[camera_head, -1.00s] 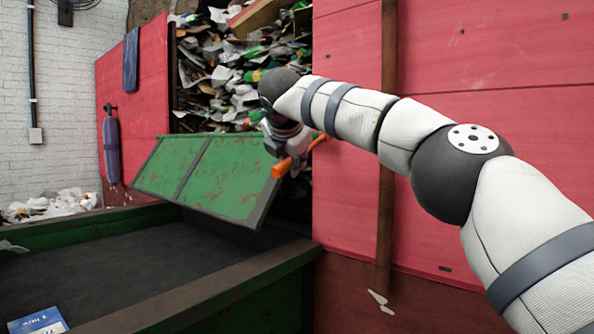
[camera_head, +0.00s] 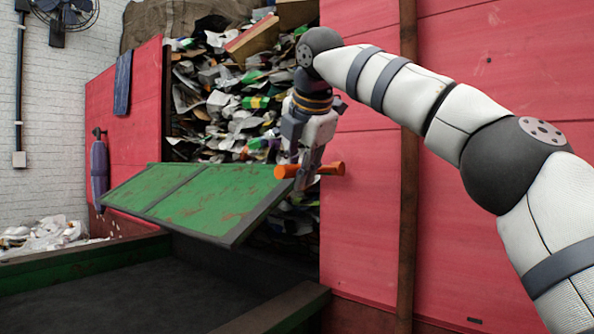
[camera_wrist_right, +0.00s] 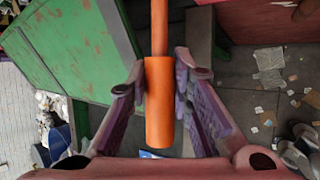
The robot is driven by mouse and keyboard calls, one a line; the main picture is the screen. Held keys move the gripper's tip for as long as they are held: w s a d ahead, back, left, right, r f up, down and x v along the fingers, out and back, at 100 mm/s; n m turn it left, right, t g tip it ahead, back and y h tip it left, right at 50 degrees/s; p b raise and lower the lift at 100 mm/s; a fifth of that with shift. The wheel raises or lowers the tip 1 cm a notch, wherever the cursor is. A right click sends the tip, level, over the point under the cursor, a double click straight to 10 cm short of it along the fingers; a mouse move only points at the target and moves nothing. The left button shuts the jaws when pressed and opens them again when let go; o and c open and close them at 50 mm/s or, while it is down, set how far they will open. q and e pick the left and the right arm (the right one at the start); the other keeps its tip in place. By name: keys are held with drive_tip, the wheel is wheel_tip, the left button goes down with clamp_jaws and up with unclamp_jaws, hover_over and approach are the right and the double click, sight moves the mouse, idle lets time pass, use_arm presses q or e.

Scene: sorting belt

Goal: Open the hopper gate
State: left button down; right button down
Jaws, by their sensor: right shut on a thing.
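The hopper gate (camera_head: 205,203) is a green, rust-flecked panel that sticks out at a tilt from the hopper opening, above the belt. An orange bar handle (camera_head: 330,169) is at its right end. My right gripper (camera_head: 307,182) comes down on the handle from above and is shut on it. In the right wrist view, the handle (camera_wrist_right: 159,100) lies between the two fingers (camera_wrist_right: 158,92), with the green gate (camera_wrist_right: 88,45) at upper left. The handle's join to the gate is hidden in the head view. My left gripper is out of view.
Mixed waste (camera_head: 235,85) fills the hopper behind the gate. Red walls (camera_head: 500,70) flank the opening, with a brown post (camera_head: 408,190) at right. The dark belt (camera_head: 110,295) below looks bare. White waste (camera_head: 45,238) lies beyond it at left.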

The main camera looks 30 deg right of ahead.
drive_tip(key=shift+r, duration=0.25)
drive_tip(key=c, duration=1.4)
unclamp_jaws()
drive_tip(key=shift+w+f, duration=0.1)
drive_tip(key=shift+f, duration=0.05)
drive_tip(key=v, duration=1.2)
drive_tip(key=shift+d, duration=0.1)
